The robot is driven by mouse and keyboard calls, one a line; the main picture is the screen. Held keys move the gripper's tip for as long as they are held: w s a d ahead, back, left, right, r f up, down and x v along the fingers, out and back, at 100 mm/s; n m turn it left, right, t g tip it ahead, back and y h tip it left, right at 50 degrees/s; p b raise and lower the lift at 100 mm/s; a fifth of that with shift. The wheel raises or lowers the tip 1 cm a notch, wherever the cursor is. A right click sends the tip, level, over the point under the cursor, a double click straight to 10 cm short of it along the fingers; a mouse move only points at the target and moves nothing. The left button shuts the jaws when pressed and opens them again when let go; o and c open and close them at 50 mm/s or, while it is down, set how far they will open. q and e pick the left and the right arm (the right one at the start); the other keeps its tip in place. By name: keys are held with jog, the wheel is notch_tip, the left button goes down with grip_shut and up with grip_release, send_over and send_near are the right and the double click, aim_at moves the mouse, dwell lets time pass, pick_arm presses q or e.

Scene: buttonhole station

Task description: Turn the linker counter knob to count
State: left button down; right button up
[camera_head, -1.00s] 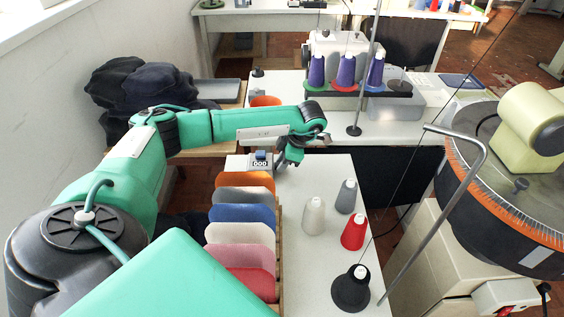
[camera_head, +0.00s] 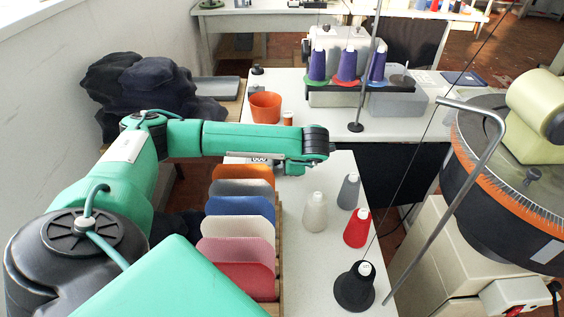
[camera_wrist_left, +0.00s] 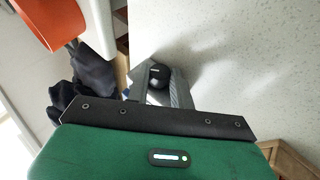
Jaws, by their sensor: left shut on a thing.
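The linker counter (camera_head: 259,160) is a small box with a digit display at the far end of the table, behind the row of coloured panels. My left forearm hides most of it, and I cannot read the display fully. My left gripper (camera_head: 291,168) points down beside the counter at its right, largely hidden under the wrist. In the left wrist view a round black knob (camera_wrist_left: 158,74) shows just beyond the gripper's dark front edge, between grey surfaces. My right gripper is out of view.
Coloured panels (camera_head: 240,207) stand in a rack in front of the counter. Yarn cones (camera_head: 356,228) stand to the right. An orange pot (camera_head: 265,107) is behind my forearm. A round linking machine (camera_head: 500,190) and a bent metal rod (camera_head: 440,190) are at right.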

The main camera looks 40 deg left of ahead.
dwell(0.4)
pick_arm(q)
jog(key=c, duration=1.2)
grip_release()
